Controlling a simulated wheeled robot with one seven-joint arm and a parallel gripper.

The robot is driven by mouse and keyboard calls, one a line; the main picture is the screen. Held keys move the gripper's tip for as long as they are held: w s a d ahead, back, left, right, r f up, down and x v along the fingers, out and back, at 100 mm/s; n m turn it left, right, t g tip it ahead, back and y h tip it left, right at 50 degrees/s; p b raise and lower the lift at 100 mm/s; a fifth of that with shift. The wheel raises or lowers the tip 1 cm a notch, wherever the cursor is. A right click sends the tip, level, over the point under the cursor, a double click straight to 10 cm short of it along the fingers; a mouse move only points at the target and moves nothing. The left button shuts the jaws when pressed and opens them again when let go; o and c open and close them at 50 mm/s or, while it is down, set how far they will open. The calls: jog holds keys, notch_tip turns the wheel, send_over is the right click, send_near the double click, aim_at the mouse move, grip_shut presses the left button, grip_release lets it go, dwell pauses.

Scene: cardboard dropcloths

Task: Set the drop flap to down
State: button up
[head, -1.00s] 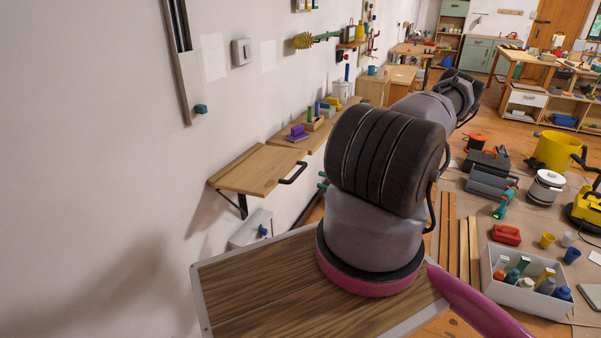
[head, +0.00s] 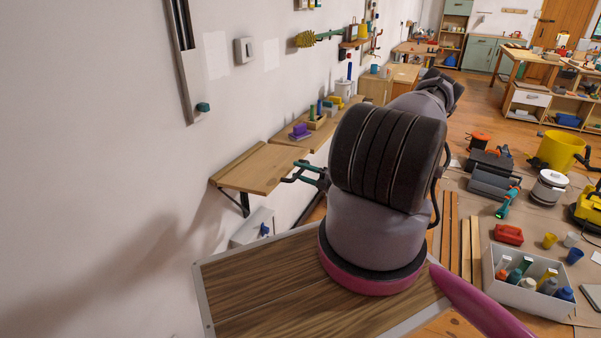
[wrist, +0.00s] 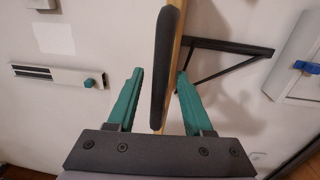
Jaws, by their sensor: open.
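The drop flap (head: 262,168) is a light wooden board on the left wall, raised and about level, with a black bracket (head: 243,203) under it. In the wrist view the flap (wrist: 176,48) shows edge-on, with its dark handle (wrist: 166,62) in front of it. My gripper (head: 291,172) is at the flap's front edge, its teal fingers open. In the wrist view my gripper (wrist: 160,78) has one finger on each side of the handle, with gaps showing. In the head view the fingers mostly hide the handle.
A second wooden shelf behind the flap holds a purple block (head: 300,131) and other small items. A grey wall box (head: 253,228) with a blue knob is below the flap. A wall rail with a teal slider (head: 202,107) is to the left.

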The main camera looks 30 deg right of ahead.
grip_shut()
dwell(1.4)
